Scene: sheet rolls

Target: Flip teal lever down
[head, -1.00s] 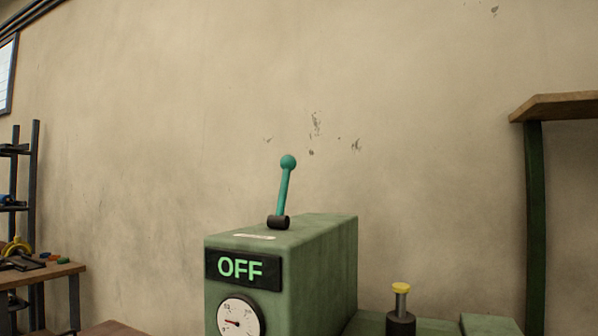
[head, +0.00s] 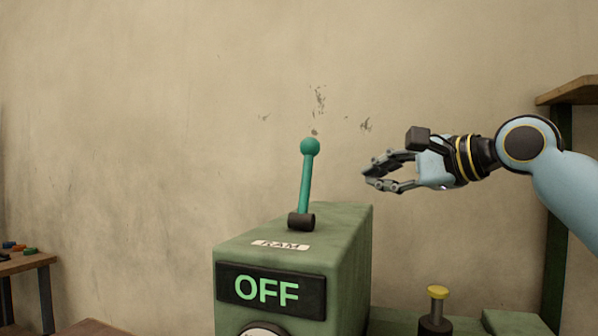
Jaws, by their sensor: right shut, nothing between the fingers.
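The teal lever (head: 306,182) stands almost upright, leaning slightly right, with a round teal knob on top. Its black pivot (head: 301,221) sits on top of the green machine housing (head: 345,245). A label reading RAM (head: 281,246) lies in front of the pivot, and a sign reading OFF (head: 268,290) is on the housing's front. My right gripper (head: 368,177) is to the right of the lever at about the height of its shaft, apart from it in the picture. My left gripper is not in view.
A yellow-topped plunger (head: 437,310) stands on the machine's lower part at right. A post with a wooden shelf (head: 570,92) is behind my right arm. A workbench (head: 28,263) with small parts is at far left. Open space lies left of the lever.

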